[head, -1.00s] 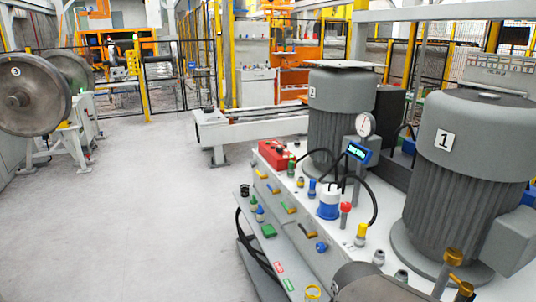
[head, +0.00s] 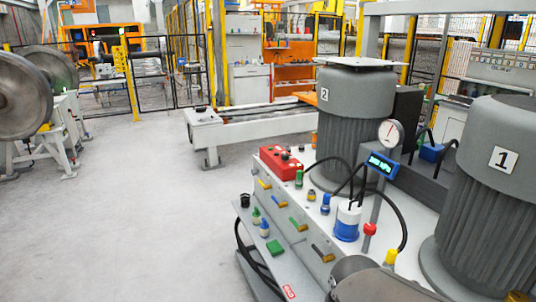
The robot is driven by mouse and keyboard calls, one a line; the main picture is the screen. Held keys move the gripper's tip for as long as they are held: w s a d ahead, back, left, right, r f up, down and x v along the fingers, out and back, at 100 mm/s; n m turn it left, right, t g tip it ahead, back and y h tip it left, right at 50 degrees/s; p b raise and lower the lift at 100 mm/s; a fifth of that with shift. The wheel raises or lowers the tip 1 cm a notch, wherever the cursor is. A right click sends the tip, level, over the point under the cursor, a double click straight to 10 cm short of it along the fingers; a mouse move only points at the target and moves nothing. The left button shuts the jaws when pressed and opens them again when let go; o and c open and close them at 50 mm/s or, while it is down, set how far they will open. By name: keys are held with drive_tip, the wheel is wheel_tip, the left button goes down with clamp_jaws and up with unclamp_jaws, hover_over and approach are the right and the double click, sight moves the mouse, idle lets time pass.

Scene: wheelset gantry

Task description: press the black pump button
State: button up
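A red control box (head: 281,162) sits at the left back corner of the pump unit's light grey top (head: 290,205). Small dark knobs or buttons show on its upper face, too small to tell apart. A small black piece (head: 245,200) stands at the back end of the lower ledge (head: 262,262), left of the box; I cannot tell whether it is the pump button. My gripper is not in view, so its distance from either cannot be seen.
Grey motors marked 2 (head: 354,110) and 1 (head: 492,190) stand on the unit. A gauge (head: 390,134), blue display (head: 380,165), blue-white cylinder (head: 347,222), black hoses and coloured valves crowd its top. The floor (head: 140,210) to the left is clear.

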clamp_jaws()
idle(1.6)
